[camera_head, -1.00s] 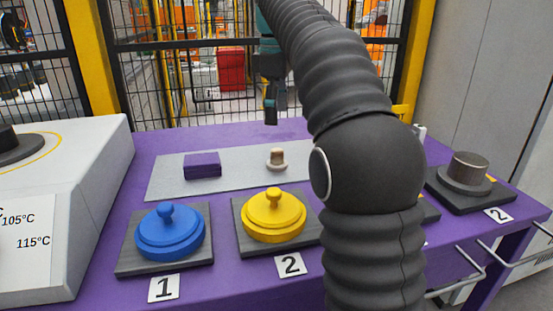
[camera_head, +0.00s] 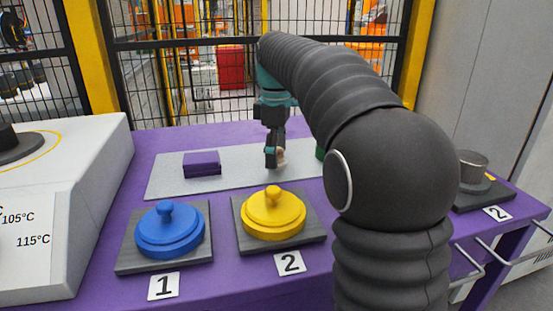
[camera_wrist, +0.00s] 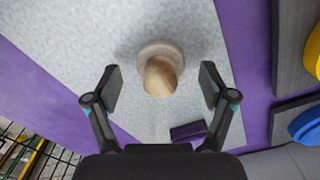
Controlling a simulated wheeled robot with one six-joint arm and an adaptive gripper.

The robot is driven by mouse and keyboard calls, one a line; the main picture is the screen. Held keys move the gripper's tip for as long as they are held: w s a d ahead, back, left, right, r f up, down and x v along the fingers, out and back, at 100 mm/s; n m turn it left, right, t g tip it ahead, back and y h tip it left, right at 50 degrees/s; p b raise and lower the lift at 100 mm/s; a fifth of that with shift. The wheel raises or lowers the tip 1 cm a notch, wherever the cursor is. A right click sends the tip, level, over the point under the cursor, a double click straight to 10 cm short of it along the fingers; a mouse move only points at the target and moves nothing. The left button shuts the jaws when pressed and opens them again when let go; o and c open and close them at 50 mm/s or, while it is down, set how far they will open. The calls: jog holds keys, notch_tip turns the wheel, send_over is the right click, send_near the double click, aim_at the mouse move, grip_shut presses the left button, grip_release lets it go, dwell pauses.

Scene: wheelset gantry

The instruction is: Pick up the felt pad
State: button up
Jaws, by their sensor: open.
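The felt pad (camera_wrist: 160,74), a small round beige-pink disc with a pale wooden knob on top, stands on the grey mat (camera_wrist: 60,40). In the head view the felt pad (camera_head: 281,157) is partly hidden by my gripper (camera_head: 273,158). In the wrist view my gripper (camera_wrist: 161,87) is open, with one finger to each side of the knob and a gap on both sides. It points down over the pad and holds nothing.
A purple block (camera_head: 202,164) lies on the mat, left of the pad. Blue (camera_head: 168,232) and yellow (camera_head: 273,215) knobbed lids sit on dark plates in front. A grey metal cylinder (camera_head: 472,165) stands at right. A wire fence (camera_head: 160,90) rises behind.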

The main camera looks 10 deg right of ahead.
aim_at(280, 149)
jog(key=shift+f, duration=0.2)
jog(key=c, duration=1.2)
jog(key=shift+o, duration=0.2)
jog(key=shift+r, duration=0.1)
jog(key=shift+r, duration=0.65)
jog(key=r, duration=0.3)
jog(key=shift+s+d+r, duration=0.15)
jog(key=shift+s+d, duration=0.25)
jog(key=s+d+r, duration=0.6)
jog(key=s+d, duration=0.1)
jog(key=shift+s+d+r, duration=0.15)
jog(key=shift+s+d, duration=0.05)
jog(key=shift+s, duration=0.1)
jog(key=o, duration=0.4)
jog(key=c, duration=0.4)
